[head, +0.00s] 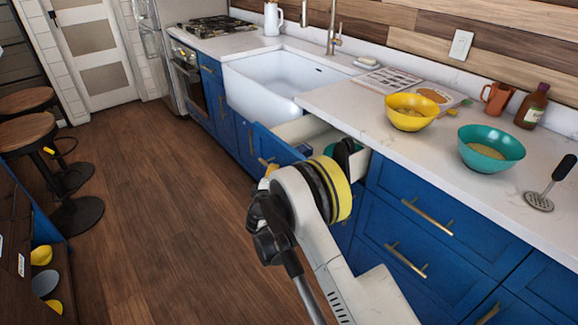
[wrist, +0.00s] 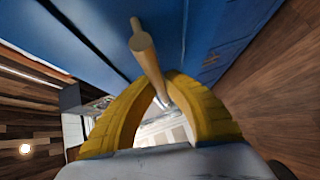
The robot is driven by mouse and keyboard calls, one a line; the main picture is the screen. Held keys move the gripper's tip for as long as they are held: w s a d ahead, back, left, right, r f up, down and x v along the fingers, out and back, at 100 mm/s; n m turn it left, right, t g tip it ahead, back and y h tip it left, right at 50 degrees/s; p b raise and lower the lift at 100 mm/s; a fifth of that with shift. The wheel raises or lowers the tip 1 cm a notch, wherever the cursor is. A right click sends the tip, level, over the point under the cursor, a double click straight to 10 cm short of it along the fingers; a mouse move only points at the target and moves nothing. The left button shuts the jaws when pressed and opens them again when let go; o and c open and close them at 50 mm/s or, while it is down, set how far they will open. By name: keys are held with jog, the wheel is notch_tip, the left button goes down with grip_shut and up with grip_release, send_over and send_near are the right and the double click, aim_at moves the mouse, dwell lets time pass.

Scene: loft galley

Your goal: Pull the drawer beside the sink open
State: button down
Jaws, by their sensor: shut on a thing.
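The blue drawer (head: 275,145) beside the sink stands pulled out from the counter, and its pale inside shows behind the front panel. Its brass bar handle (wrist: 146,50) runs between my yellow fingers in the wrist view. My gripper (wrist: 158,88) is shut on this handle. In the head view my arm hides most of the gripper and part of the drawer; only a bit of yellow finger shows near the drawer front. The white sink (head: 270,82) is to the left of the drawer, set in the counter.
Stools (head: 32,133) stand at the left. The wooden floor (head: 150,190) between is clear.

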jog(key=shift+s+a, duration=0.6)
jog(key=shift+a, duration=0.3)
jog(key=shift+s+a, duration=0.6)
jog(key=shift+a, duration=0.3)
jog(key=c, duration=1.4)
grip_release()
jog(key=shift+c, duration=0.2)
jog(key=s+a+r, duration=0.1)
jog(key=s, duration=0.6)
jog(key=shift+s, duration=0.2)
